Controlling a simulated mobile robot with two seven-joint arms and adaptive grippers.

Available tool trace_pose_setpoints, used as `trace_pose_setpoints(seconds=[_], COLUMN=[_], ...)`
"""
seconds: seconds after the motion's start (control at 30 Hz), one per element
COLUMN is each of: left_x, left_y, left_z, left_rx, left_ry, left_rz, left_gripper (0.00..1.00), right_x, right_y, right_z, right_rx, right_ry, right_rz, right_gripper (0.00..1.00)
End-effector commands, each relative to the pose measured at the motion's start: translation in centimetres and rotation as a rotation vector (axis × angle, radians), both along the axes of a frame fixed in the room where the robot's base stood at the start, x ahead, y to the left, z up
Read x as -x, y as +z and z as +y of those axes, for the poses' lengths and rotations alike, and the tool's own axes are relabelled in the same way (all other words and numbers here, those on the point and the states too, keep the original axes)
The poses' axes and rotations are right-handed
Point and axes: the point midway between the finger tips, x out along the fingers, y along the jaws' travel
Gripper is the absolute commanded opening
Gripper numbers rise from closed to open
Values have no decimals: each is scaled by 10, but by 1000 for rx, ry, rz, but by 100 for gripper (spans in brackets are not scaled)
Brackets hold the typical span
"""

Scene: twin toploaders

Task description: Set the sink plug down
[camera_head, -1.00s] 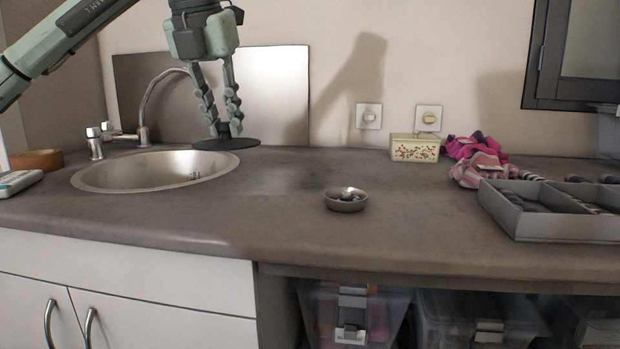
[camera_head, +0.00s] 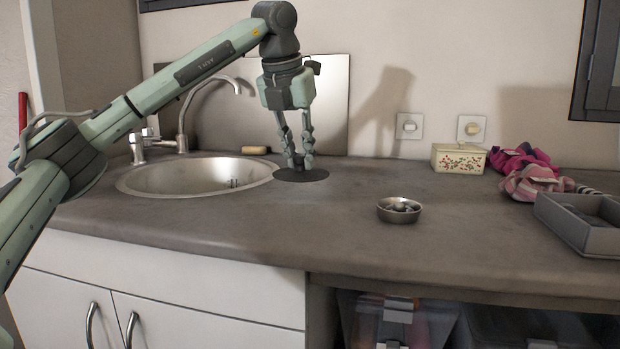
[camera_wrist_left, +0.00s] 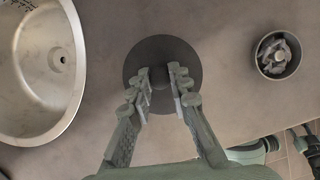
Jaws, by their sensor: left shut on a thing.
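The sink plug is a flat dark disc (camera_head: 316,176) just right of the sink (camera_head: 127,186) in the head view. It lies level at the worktop surface; I cannot tell whether a thin gap remains beneath it. My left gripper (camera_head: 299,164) points straight down over its middle and is shut on its raised centre part, which the fingers mostly hide. In the left wrist view, the disc (camera_wrist_left: 164,48) shows beyond and around the fingertips (camera_wrist_left: 160,82), clear of the sink rim (camera_wrist_left: 76,60).
A small round bowl (camera_head: 383,213) with things in it stands to the right on the worktop (camera_head: 330,225). A tap (camera_head: 182,130) and a tan bar (camera_head: 256,150) are behind the sink. A flowered box (camera_head: 458,159), pink cloths (camera_head: 530,182) and a grey tray (camera_head: 575,233) are farther right.

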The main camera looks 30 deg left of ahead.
Motion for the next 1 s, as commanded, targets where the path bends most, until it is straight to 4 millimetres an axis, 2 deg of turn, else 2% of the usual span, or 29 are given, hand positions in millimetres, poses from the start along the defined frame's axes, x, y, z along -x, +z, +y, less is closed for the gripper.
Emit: trace_pose_setpoints(seconds=[0.1, 0.2, 0.37, 0.57, 1.0], left_x=[-15, -20, -20, -20, -20], left_y=[-8, -12, -27, -52, -54], left_z=[-4, -6, -5, -5, -6], left_rx=[1, 0, 0, 0, 1], left_ry=[0, -1, 0, 0, 0], left_rz=[1, -1, 1, 0, -1], left_gripper=[0, 0, 0, 0, 0], right_x=[5, 7, 4, -9, -12], right_y=[-2, -3, -4, 4, 5], right_z=[-4, -6, -4, 9, 11], right_rx=[9, 12, 8, -17, -22], right_ry=[-9, -12, -9, 18, 24], right_rz=[25, 34, 21, -49, -67], right_gripper=[40, 40, 40, 40, 40])
